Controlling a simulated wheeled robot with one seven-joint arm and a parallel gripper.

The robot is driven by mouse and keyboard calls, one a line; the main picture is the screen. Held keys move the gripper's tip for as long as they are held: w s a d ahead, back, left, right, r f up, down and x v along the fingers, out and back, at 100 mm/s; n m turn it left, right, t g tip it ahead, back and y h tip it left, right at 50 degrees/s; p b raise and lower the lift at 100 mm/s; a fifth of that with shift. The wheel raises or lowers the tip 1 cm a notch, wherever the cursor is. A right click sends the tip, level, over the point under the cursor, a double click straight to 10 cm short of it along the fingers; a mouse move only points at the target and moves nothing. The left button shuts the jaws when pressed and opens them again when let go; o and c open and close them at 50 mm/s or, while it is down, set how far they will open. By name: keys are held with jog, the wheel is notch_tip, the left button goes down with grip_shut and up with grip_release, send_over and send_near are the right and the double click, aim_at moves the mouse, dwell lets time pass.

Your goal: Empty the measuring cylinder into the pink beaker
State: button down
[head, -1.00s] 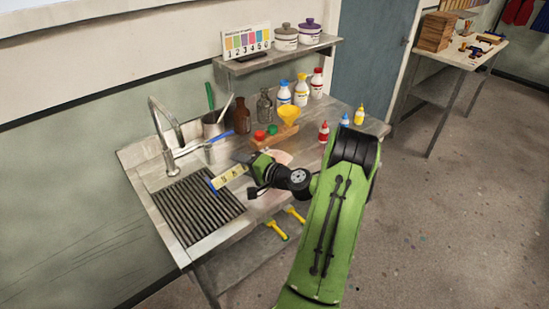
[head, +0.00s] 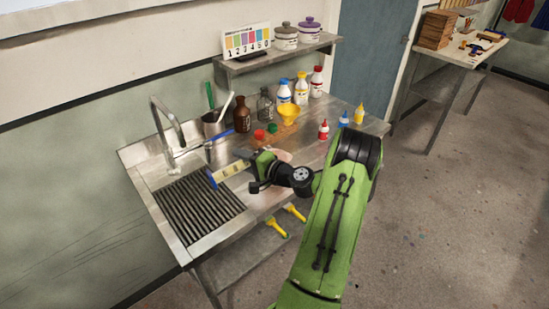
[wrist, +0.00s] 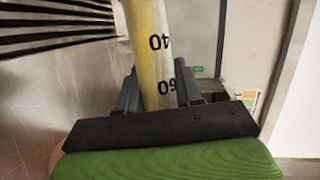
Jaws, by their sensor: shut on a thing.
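The measuring cylinder (head: 232,170) is a yellowish tube with dark marks and a blue end at its left. It lies well over on its side, held above the steel counter near the sink's ribbed drainer. In the wrist view its tube (wrist: 148,35) shows the numbers 40 and 60, upside down. My gripper (head: 251,161) is shut on the tube; its two dark fingers (wrist: 157,92) sit either side of it. A pale pink round patch (head: 283,155) shows behind my wrist. I cannot tell whether it is the pink beaker; my arm hides part of that area.
The tap (head: 165,120) rises at left. Small dropper bottles (head: 323,130) stand at right. A shelf (head: 275,58) hangs above.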

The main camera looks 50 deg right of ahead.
jog(key=shift+d+r+m+t+p, duration=0.1)
jog(key=shift+r+m+t+p, duration=0.4)
jog(key=shift+r+m, duration=0.35)
dwell(1.4)
jog(key=f+n+b, duration=0.1)
jog(key=b, duration=0.1)
jog(key=f+n+g+b, duration=0.1)
jog(key=f+n+b, duration=0.1)
jog(key=a+f+n+g+h+b, duration=0.1)
jog(key=f+b, duration=0.1)
jog(key=shift+w+n, duration=0.1)
jog(key=shift+n, duration=0.15)
jog(key=n+b, duration=0.1)
jog(key=d+r+n+g+h+b, duration=0.1)
jog(key=r+n+h, duration=0.1)
jog(key=shift+s+d+r+n+g+b, duration=0.1)
jog(key=shift+s+d+n+g+b, duration=0.05)
jog(key=shift+s+n+g+b, duration=0.2)
jog(key=n+h+b, duration=0.1)
jog(key=b, duration=0.1)
jog(key=n+g+h+b, duration=0.1)
jog(key=n+b, duration=0.1)
jog(key=b, duration=0.1)
jog(key=a+n+h+b, duration=0.1)
jog(key=n+b, duration=0.1)
jog(key=b, duration=0.1)
jog(key=shift+w+a+r+g+h, duration=0.1)
jog(key=shift+w+r+g+h, duration=0.2)
jog(key=shift+w+r, duration=0.1)
